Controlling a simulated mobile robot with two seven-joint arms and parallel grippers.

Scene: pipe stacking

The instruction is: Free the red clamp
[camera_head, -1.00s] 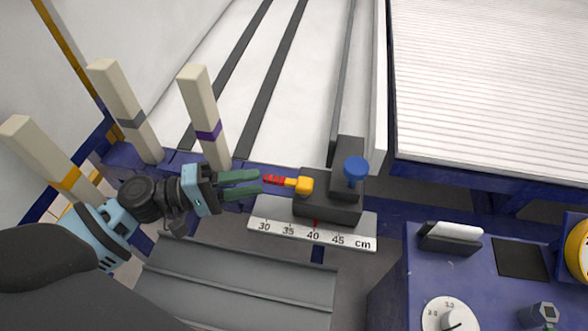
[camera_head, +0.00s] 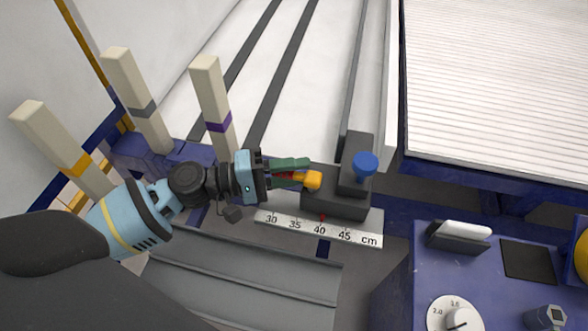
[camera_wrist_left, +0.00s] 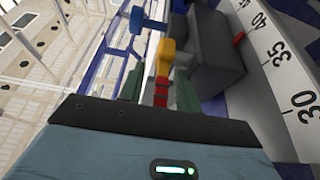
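The red clamp handle (camera_head: 287,175) joins a yellow-orange knob (camera_head: 313,180) on the side of a dark grey block (camera_head: 335,202). In the left wrist view the red handle (camera_wrist_left: 161,90) and the yellow knob (camera_wrist_left: 166,52) stand straight ahead. My left gripper (camera_head: 304,173) is open, with one green finger on each side of the red handle. In the left wrist view a gap shows between the handle and the fingers (camera_wrist_left: 160,82). In the head view the fingers partly hide the handle. My right gripper is not in view.
A blue knob (camera_head: 365,164) stands on top of the block. A cm ruler (camera_head: 318,229) runs in front, with a red mark near 40. Several pale posts (camera_head: 212,95) stand behind and left of my arm. A blue console (camera_head: 480,275) with a dial (camera_head: 454,317) is at right.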

